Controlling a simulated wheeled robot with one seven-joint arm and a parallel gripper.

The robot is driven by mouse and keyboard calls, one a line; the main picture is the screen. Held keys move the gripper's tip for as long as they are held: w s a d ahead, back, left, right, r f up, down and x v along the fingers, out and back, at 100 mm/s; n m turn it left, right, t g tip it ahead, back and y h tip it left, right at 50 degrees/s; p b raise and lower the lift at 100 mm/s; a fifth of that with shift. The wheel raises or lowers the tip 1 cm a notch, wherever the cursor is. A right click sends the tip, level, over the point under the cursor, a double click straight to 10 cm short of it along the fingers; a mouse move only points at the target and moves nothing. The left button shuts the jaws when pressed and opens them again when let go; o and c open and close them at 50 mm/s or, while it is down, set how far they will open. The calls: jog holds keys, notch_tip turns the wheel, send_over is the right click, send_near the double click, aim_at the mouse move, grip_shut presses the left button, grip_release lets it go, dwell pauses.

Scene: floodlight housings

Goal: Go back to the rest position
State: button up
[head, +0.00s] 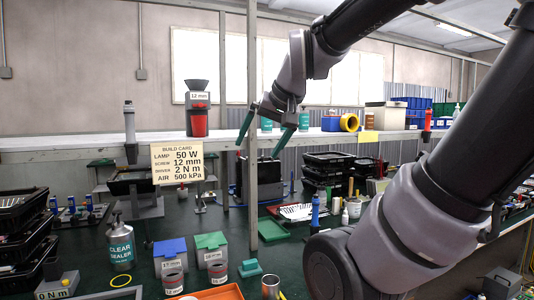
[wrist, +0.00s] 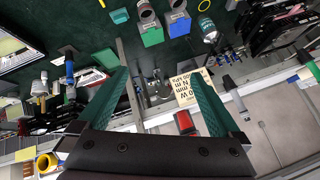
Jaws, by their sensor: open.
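My gripper (head: 265,130) hangs high over the workbench, in front of the shelf and beside a grey upright post. Its two green fingers are spread apart with nothing between them. In the wrist view my gripper (wrist: 162,100) is also open and empty, with the bench and the build card (wrist: 190,90) beyond the fingers. The build card (head: 177,163) hangs at the shelf edge and reads lamp 50 W, screw 12 mm, driver 2 N m, air 500 kPa. My arm crosses the right side of the head view and hides part of the bench.
The shelf (head: 70,142) holds a red screw dispenser (head: 199,118) marked 12 mm. The post (head: 252,200) stands close to my gripper.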

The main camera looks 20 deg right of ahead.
jog(key=shift+g, duration=0.5)
jog(key=s, duration=0.1)
jog(key=s+f, duration=0.1)
jog(key=s, duration=0.1)
jog(key=s+f, duration=0.1)
jog(key=shift+s, duration=0.2)
